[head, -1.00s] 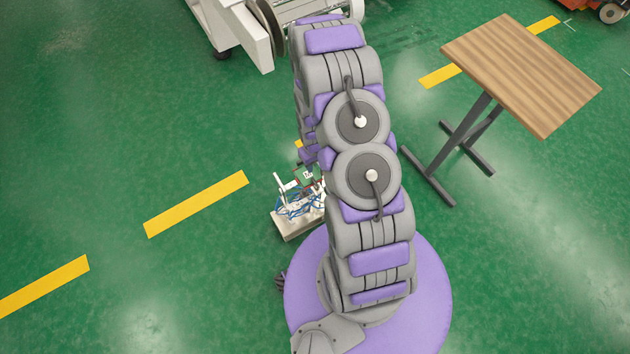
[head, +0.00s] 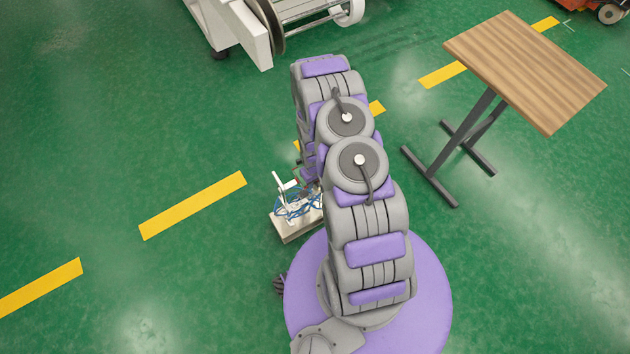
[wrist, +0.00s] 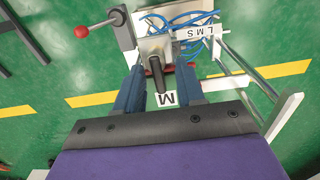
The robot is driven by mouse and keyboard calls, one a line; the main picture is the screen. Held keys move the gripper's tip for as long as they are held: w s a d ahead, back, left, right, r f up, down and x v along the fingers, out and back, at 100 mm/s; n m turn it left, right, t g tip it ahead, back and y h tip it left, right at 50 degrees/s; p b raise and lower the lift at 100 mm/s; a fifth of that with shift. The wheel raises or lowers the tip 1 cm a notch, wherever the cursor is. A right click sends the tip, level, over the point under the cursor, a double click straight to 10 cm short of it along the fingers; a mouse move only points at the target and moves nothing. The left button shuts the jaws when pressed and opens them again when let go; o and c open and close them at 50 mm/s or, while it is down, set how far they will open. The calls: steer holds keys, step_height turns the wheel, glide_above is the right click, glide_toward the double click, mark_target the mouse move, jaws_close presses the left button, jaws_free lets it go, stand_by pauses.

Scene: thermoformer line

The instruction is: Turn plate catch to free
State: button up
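The small fixture, a pale box with blue hoses and a white frame (head: 297,222), stands on the floor beside my base in the head view. In the wrist view, its grey block (wrist: 155,46) carries a dark round peg (wrist: 154,74). A lever with a red ball (wrist: 82,31) sticks out at upper left. A white "L M S" label (wrist: 197,32) and a white "M" tag (wrist: 166,98) show. I cannot tell for certain which part is the plate catch. My gripper (wrist: 158,80) is open, its blue fingers on either side of the peg with gaps showing. My arm hides it in the head view.
A wood-topped table (head: 525,70) stands at upper right. A white machine with a roller (head: 245,30) is at upper left. The green floor (head: 110,130) is open on the left, with yellow dashes.

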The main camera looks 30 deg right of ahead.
steer(key=shift+d, duration=0.25)
steer(key=shift+c, duration=0.7)
steer(key=shift+a, duration=0.1)
jaws_close()
steer(key=shift+p, duration=0.3)
steer(key=m+p, duration=0.2)
steer(key=m, duration=0.1)
steer(key=shift+d+r, duration=0.15)
steer(key=shift+d, duration=0.05)
steer(key=m, duration=0.2)
steer(key=m+p, duration=0.1)
steer(key=m, duration=0.2)
steer(key=shift+s+d+m, duration=0.15)
steer(key=shift+d+m, duration=0.05)
steer(key=shift+m, duration=0.1)
steer(key=m, duration=0.4)
steer(key=shift+s+d, duration=0.15)
steer(key=shift+d, duration=0.05)
steer(key=m, duration=0.5)
steer(key=shift+s, duration=0.2)
steer(key=shift+m, duration=0.3)
